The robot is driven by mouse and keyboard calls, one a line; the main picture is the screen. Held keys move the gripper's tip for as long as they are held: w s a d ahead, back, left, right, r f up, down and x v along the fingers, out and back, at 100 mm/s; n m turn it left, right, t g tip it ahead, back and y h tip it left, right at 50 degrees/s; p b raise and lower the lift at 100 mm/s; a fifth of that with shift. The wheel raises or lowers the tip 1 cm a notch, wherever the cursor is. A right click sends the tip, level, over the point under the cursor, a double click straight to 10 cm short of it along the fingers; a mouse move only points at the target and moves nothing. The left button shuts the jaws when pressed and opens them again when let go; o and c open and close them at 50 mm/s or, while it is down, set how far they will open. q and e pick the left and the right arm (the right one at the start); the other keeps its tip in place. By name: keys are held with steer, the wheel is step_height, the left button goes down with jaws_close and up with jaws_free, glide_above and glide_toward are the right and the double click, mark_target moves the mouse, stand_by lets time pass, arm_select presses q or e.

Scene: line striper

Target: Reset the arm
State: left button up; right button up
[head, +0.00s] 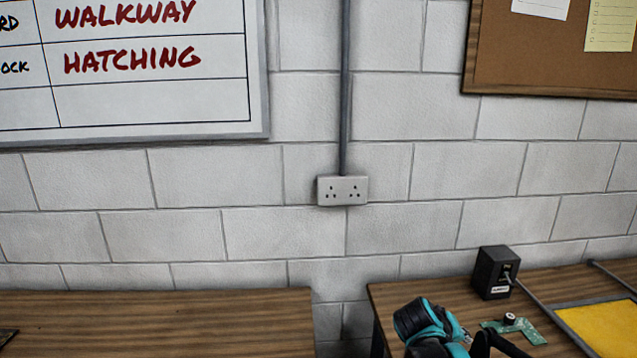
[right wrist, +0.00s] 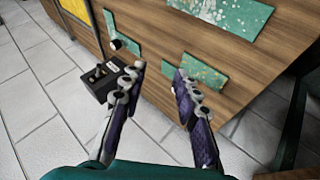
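My right arm (head: 430,325), teal and black, comes up at the bottom of the head view over the right-hand bench. Its gripper is cut off by the lower edge there. My left arm and left gripper are not in either view.
A black switch box (head: 494,272) stands on the right bench (head: 400,293), beside a teal speckled piece (head: 520,330) and a framed yellow panel (head: 604,325). A gap parts it from the left bench (head: 150,315), largely bare where visible. A socket (head: 342,190) is on the wall.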

steer(key=s+a+f+t+y, duration=0.1)
steer(key=s+a+f+y, duration=0.2)
steer(key=s+a, duration=0.3)
steer(key=s+a+f+t+y, duration=0.1)
steer(key=s+a+f+y, duration=0.2)
steer(key=s+a, duration=0.4)
steer(key=s+y, duration=0.1)
steer(key=s, duration=0.5)
steer(key=shift+m, duration=0.3)
